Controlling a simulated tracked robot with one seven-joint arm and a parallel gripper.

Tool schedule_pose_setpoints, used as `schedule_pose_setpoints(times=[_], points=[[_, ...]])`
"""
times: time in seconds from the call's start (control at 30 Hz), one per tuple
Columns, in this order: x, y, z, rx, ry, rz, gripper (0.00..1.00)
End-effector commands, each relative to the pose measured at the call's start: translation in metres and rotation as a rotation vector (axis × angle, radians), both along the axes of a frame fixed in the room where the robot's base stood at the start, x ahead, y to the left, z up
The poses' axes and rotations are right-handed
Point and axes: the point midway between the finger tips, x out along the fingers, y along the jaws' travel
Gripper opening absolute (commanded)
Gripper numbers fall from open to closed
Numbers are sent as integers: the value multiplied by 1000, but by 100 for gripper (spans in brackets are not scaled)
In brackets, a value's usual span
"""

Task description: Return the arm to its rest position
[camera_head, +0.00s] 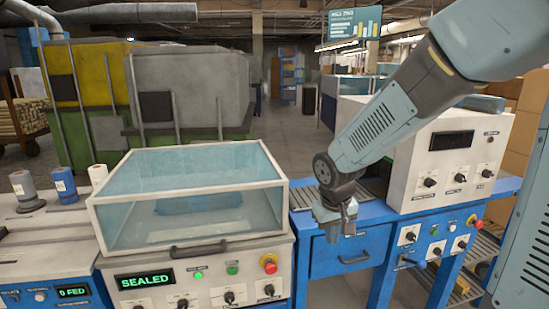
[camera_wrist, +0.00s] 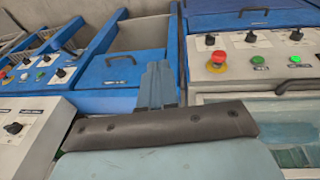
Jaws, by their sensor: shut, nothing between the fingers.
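My arm reaches in from the upper right of the head view and bends down at a dark wrist joint. My gripper (camera_head: 338,226) points downward in front of the blue bench (camera_head: 382,228), near its drawer (camera_head: 345,255), and is to the right of the clear-lidded machine. In the wrist view my gripper's fingers (camera_wrist: 157,84) are together with nothing visible between them.
The clear-lidded machine (camera_head: 262,226) shows "SEALED" and has its lid down. A white control box (camera_head: 412,158) with knobs stands on the bench at right, close to my arm. Open floor lies behind.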

Motion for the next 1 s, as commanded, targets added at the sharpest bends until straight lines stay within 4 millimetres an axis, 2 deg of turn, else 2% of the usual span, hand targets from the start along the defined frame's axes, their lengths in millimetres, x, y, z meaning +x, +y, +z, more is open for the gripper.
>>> schedule_pose_setpoints(times=[0.03,0.2,0.6,0.8,1.0], points=[[-4,-10,13,23,-13,-22,0],[-23,-33,47,81,-51,-71,0],[-85,-77,117,160,-172,-169,0],[-121,-89,143,168,-241,-211,0],[-145,-92,156,161,-283,-236,0]])
